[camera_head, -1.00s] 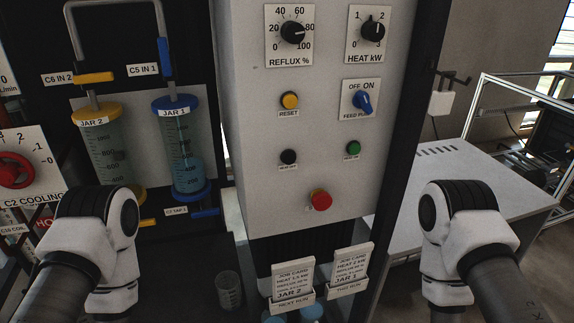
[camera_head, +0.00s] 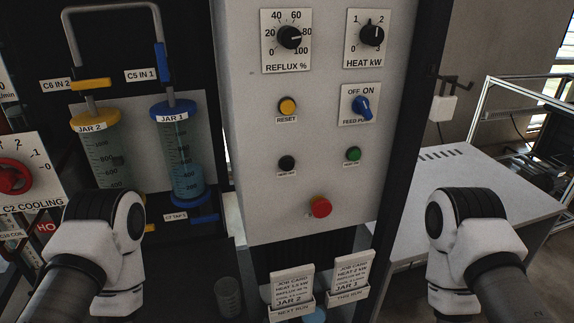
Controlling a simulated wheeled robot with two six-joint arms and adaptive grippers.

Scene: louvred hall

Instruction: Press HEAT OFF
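The control panel (camera_head: 325,130) is a pale upright board in the middle of the head view. A small black button (camera_head: 287,163) sits at its left, below the yellow RESET button; its label is too blurred to read now. A green button (camera_head: 353,154) sits to its right, its label also too small to read. A red mushroom button (camera_head: 320,207) is lower on the panel. White and black links of both my arms show at the lower left and lower right. Neither gripper is visible.
The yellow RESET button (camera_head: 288,106), blue FEED switch (camera_head: 362,106) and REFLUX knob (camera_head: 289,38) are also on the panel. JAR 1 (camera_head: 178,140) and JAR 2 (camera_head: 105,155) stand left. A white table (camera_head: 470,190) is right.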

